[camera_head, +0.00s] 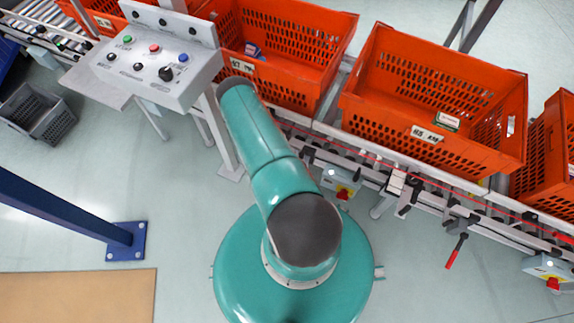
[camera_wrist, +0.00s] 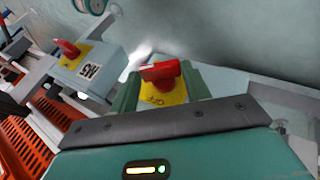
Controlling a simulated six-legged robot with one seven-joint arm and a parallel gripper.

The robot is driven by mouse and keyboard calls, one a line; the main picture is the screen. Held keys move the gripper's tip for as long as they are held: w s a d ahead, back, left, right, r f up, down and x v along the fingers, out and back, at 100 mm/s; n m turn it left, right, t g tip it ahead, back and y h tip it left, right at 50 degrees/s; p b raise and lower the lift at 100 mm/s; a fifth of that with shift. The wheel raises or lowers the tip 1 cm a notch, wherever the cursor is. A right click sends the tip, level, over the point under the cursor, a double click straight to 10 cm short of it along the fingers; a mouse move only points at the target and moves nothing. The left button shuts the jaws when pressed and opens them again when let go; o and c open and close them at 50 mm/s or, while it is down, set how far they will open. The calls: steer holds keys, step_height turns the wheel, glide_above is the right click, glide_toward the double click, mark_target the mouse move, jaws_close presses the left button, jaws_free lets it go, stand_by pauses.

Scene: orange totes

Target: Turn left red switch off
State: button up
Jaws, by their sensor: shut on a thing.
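My gripper (camera_wrist: 158,88) has its two teal fingers on either side of a red switch (camera_wrist: 160,69) and is shut on it. The switch's red handle lies roughly crosswise over a yellow plate with dark lettering that looks like "OFF". In the head view, one red switch (camera_head: 342,193) sits under the conveyor just right of my arm, and another (camera_head: 553,283) is at the far right. My gripper is hidden in the head view.
Orange totes (camera_head: 432,135) stand along the conveyor (camera_head: 390,165). A control panel (camera_head: 150,62) with buttons and knobs is at the upper left. A red-handled lever (camera_head: 455,252) hangs off the conveyor. A blue post (camera_head: 65,212) stands at the left. Open floor lies between.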

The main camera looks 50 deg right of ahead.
steer(key=g, duration=0.2)
steer(key=g+h, duration=0.1)
steer(key=shift+w+a+f+n+g, duration=0.1)
steer(key=shift+w+f+n+g, duration=0.3)
steer(key=shift+c, duration=0.2)
steer(key=shift+w+f+n+g+h, duration=0.2)
steer(key=shift+n+g+h, duration=0.3)
steer(key=shift+g, duration=0.7)
steer(key=o, duration=1)
steer(key=v, duration=1.3)
steer(key=shift+w+a+f, duration=0.2)
steer(key=shift+w+a, duration=0.1)
steer(key=shift+w, duration=0.05)
